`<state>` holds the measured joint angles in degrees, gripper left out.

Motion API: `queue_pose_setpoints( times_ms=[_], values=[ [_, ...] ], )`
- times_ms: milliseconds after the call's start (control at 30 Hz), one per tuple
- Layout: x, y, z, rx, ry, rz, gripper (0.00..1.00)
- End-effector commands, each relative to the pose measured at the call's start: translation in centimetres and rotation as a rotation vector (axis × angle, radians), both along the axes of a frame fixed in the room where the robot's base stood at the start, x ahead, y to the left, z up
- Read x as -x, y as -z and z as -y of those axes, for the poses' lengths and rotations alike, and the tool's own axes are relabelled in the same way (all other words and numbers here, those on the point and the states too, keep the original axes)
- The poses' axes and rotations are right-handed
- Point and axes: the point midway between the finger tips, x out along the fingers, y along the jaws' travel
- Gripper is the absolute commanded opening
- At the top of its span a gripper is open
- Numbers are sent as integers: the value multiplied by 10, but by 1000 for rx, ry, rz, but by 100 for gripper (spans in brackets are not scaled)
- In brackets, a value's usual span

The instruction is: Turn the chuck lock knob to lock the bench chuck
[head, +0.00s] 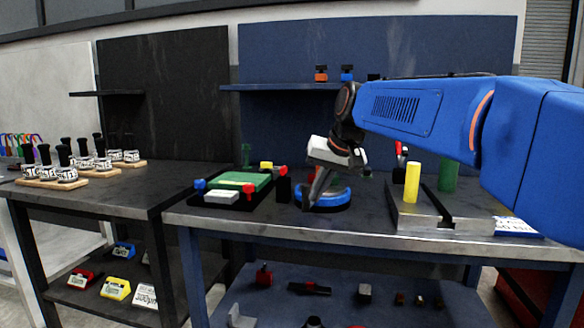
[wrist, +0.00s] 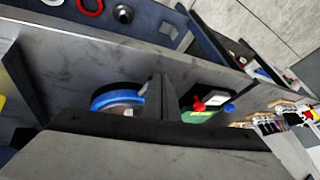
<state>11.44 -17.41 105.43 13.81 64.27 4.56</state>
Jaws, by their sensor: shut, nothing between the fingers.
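My gripper (head: 315,190) points down over the bench, in front of or above a round blue-rimmed device (head: 335,200), which I take to be the bench chuck. The blue rim also shows in the wrist view (wrist: 101,99), left of my shut fingers (wrist: 159,90). The fingers are empty; contact with the device cannot be told. The gripper hides part of it, and I cannot make out the lock knob for sure. To the left is a green plate (head: 243,181) on a black base with red and blue knobs; its red knob (wrist: 198,105) shows in the wrist view.
A grey slotted block (head: 440,218) with a yellow cylinder (head: 412,182) and a green cylinder (head: 448,176) stands to the right. A dark post (head: 283,190) stands left of the device. A shelf (head: 280,87) hangs behind. The front bench strip is clear.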

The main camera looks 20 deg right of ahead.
Motion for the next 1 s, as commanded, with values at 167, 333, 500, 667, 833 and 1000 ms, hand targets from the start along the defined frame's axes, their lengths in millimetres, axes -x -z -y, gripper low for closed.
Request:
queue_pose_setpoints(
  times_ms=[167, 333, 500, 667, 833, 1000],
  values=[
    [-66, -43, 28, -63, 55, 28, 0],
    [-115, -74, 53, -111, 92, 53, 0],
    [-140, -89, 68, -140, 111, 68, 0],
    [-148, -90, 71, -148, 116, 71, 0],
    [-158, -76, 67, -147, 114, 71, 0],
    [-175, -52, 62, -148, 115, 69, 0]
  ],
)
